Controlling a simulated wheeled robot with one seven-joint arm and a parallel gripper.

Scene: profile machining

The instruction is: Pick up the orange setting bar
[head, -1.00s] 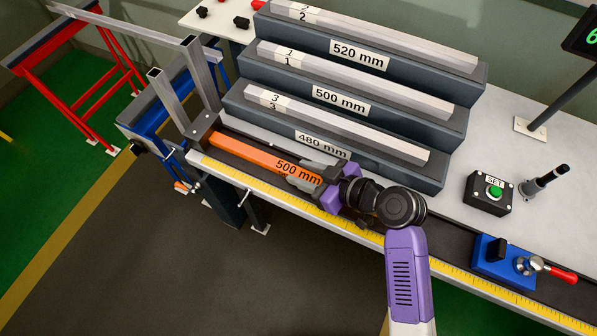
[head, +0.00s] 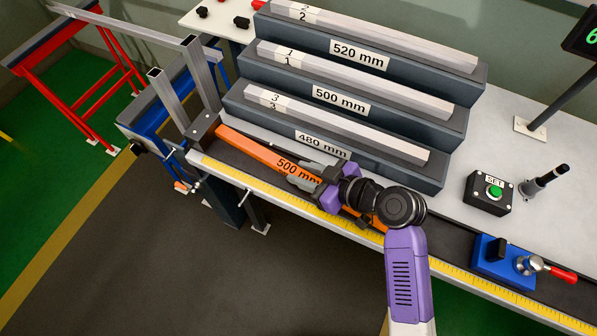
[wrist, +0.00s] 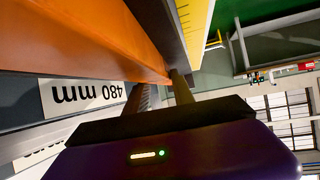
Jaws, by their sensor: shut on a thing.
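The orange setting bar (head: 255,152), marked 500 mm, lies lengthwise along the dark channel at the bench's front edge. My gripper (head: 308,178) is shut on it a little right of the label, partly hiding it. A short orange piece of the bar shows again to the right, past the gripper. In the wrist view the orange bar (wrist: 85,35) runs across the upper left into the fingers (wrist: 163,92). The bar appears slightly raised over the channel, with its left end close to the grey end stop (head: 203,128).
Stepped dark racks labelled 520, 500 and 480 mm (head: 322,143) hold grey profiles just behind the bar. A yellow scale (head: 350,237) runs along the front edge. A blue clamp with a red handle (head: 505,262) and a SET button box (head: 489,193) stand to the right.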

